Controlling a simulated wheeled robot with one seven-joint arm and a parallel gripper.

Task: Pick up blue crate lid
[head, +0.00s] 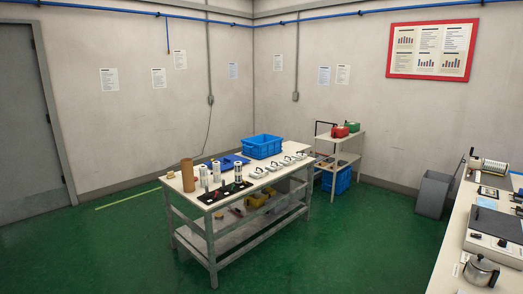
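A flat blue piece (230,161), which looks like the blue crate lid, lies on the workbench (217,222) in the middle of the room. Small items in front of it partly hide it, and its details are too small to make out. An open blue crate (263,146) stands on the same bench, just behind and to the right of the flat piece. My gripper is not in this view.
A brown tube (187,175) and several silvery cylinders stand at the bench's left end. A small shelf (350,150) and grey bin (433,193) stand right. Green floor (110,260) is clear left of the bench.

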